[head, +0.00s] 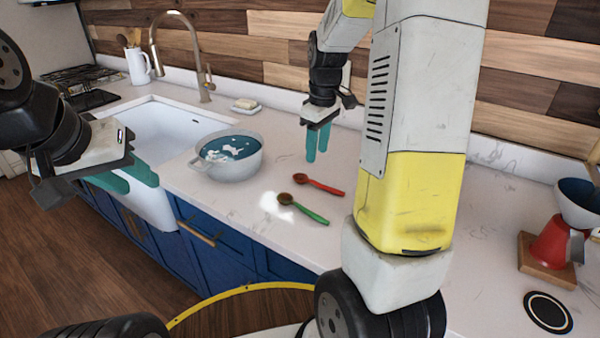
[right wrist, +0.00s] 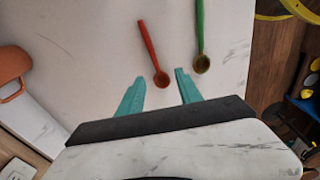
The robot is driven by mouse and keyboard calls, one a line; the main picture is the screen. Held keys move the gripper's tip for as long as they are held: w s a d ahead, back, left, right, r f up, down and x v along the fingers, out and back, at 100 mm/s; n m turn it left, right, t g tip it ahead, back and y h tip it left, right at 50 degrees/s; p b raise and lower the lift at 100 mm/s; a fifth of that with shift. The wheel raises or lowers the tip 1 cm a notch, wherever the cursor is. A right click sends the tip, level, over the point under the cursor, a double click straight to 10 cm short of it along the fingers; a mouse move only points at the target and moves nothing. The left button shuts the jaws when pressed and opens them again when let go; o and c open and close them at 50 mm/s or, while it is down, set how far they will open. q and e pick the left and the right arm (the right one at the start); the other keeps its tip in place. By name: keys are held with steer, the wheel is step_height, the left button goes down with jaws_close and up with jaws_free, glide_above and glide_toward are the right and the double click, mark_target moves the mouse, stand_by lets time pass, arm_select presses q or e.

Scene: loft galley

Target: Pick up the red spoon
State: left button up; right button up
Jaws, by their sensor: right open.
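The red spoon (head: 319,184) lies flat on the white marble counter, just behind a green spoon (head: 305,209). In the right wrist view the red spoon (right wrist: 152,50) has its bowl between the two teal fingertips, and the green spoon (right wrist: 199,35) lies to its right. My right gripper (head: 318,143) is open and empty, pointing down above the counter behind the red spoon. Its fingers also show in the right wrist view (right wrist: 158,88). My left gripper (head: 125,178) is at the left, in front of the sink, with its teal fingers apart and nothing between them.
A grey-white pot (head: 240,165) with teal contents stands left of the spoons, beside the white sink (head: 160,140). A soap dish (head: 245,106) is near the back wall. Counter around the spoons is clear.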

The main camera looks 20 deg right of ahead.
mark_target(317, 181)
steer(key=shift+n+g, duration=0.4)
steer(key=shift+n, duration=0.1)
steer(key=f, duration=0.7)
steer(key=w+f, duration=0.1)
steer(key=f, duration=0.3)
steer(key=shift+w+d, duration=0.1)
steer(key=shift+d, duration=0.3)
steer(key=shift+c, duration=0.2)
jaws_close()
